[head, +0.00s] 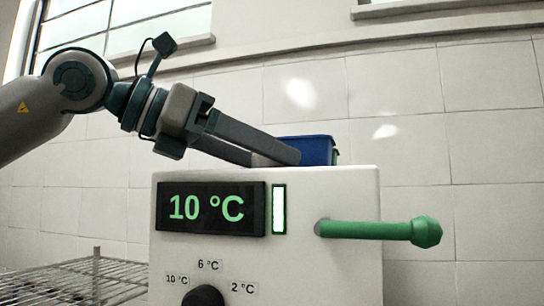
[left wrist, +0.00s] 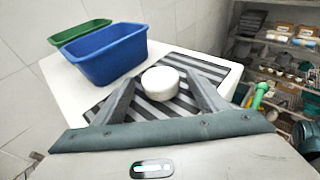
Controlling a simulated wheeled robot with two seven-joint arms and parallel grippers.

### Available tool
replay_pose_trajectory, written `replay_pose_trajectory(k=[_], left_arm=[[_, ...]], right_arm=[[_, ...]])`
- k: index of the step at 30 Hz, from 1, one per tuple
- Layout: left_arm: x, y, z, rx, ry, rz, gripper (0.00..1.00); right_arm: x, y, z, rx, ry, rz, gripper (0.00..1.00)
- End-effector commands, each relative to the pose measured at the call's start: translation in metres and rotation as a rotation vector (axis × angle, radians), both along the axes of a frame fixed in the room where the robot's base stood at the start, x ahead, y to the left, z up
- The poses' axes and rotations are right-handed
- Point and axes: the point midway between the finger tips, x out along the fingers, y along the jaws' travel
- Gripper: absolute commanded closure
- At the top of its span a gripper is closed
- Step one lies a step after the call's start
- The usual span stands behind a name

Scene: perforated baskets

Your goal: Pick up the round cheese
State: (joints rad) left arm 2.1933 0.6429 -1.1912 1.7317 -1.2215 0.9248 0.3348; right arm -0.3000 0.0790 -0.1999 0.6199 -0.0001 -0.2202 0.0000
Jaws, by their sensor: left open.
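The round cheese (left wrist: 162,83) is a white, short cylinder in the left wrist view. It sits on a grey and black striped area on top of a white machine. My left gripper (left wrist: 165,100) is open, with one finger on each side of the cheese and the cheese near the fingertips. I cannot tell whether the fingers touch it. In the head view my left gripper (head: 275,157) reaches down to the top of the white machine (head: 345,262), and the cheese is not clearly seen there. My right gripper is not in view.
A blue basket (left wrist: 108,55) and a green basket (left wrist: 78,33) stand beside the cheese. The blue basket (head: 305,150) also shows behind my fingers. A green handle (head: 370,230) sticks out of the machine. A wire rack (head: 75,281) is at lower left. Shelves (left wrist: 285,60) stand at right.

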Motion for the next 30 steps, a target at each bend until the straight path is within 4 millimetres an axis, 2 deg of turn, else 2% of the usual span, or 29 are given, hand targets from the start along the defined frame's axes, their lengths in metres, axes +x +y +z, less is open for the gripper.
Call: replay_pose_trajectory(k=[10, 15, 18, 30], left_arm=[[-0.0002, 0.0004, 0.0000, 0.000, 0.000, 0.000, 0.33], [-0.0002, 0.0005, 0.0001, 0.000, 0.000, 0.000, 0.74], [-0.0004, 0.0005, 0.0004, -0.001, 0.000, 0.000, 0.82], [-0.0002, 0.0003, 0.0057, -0.002, 0.000, 0.000, 0.82]], right_arm=[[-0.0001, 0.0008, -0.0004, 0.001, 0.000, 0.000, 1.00], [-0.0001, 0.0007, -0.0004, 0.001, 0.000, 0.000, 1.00], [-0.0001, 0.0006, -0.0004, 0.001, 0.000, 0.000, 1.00], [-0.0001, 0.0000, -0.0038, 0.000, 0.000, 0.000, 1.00]])
